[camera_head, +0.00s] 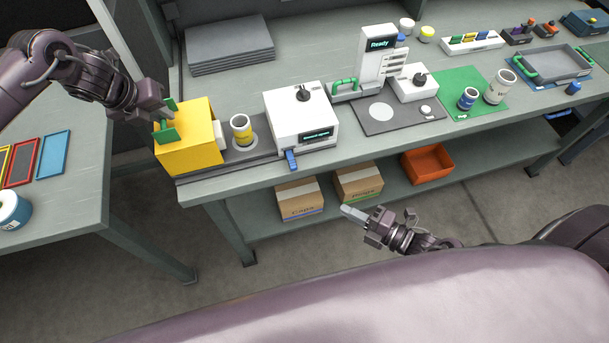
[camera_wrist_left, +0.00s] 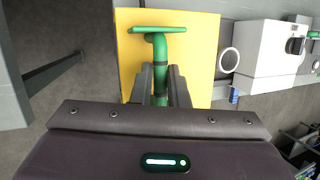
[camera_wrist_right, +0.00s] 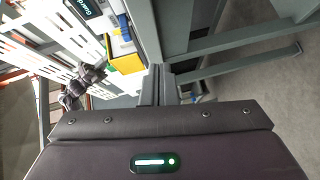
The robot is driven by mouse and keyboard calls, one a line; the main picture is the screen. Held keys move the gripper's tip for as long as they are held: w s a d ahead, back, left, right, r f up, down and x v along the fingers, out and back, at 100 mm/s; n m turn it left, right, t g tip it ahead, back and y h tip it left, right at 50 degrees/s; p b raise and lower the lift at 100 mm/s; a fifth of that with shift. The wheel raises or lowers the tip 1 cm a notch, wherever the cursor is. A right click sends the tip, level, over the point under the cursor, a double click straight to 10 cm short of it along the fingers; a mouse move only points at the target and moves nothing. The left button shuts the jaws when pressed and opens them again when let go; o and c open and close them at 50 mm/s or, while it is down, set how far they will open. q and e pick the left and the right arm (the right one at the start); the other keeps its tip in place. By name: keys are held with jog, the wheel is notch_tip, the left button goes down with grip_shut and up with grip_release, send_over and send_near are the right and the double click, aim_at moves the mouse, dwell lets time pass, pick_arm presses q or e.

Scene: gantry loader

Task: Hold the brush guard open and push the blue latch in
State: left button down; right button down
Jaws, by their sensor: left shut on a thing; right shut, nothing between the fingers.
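The yellow brush guard (camera_head: 190,140) sits at the left end of the bench, apart from the white machine (camera_head: 301,117). My left gripper (camera_head: 164,114) is shut on the guard's green handle (camera_wrist_left: 160,60); the yellow guard face (camera_wrist_left: 195,55) fills the left wrist view behind it. The blue latch (camera_head: 291,160) sticks out from the lower front of the white machine. My right gripper (camera_head: 352,213) is shut and empty, in front of the bench, below and right of the latch and apart from it. The machine's small screen appears to read "Guard open".
A jar with a yellow label (camera_head: 241,130) stands between guard and machine. Two cardboard boxes (camera_head: 299,199) and an orange bin (camera_head: 428,163) sit on the lower shelf. A "Ready" station (camera_head: 378,58) stands to the right. The floor before the bench is clear.

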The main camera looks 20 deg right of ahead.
notch_tip(320, 180, up, 4)
jog(key=a+r+n+y, duration=0.1)
jog(key=a+n+y, duration=0.1)
jog(key=n, duration=0.1)
pick_arm(q)
jog(key=shift+a, duration=0.1)
pick_arm(e)
send_near(291, 160)
jog(key=shift+w+a+f, duration=0.1)
jog(key=shift+w+a, duration=0.2)
jog(key=shift+a, duration=0.55)
jog(key=shift+w+a+f, duration=0.15)
jog(key=shift+w+a, duration=0.15)
jog(key=shift+a, duration=0.55)
jog(key=shift+w+a+f, duration=0.1)
jog(key=shift+w+a, duration=0.15)
jog(key=shift+a, duration=0.6)
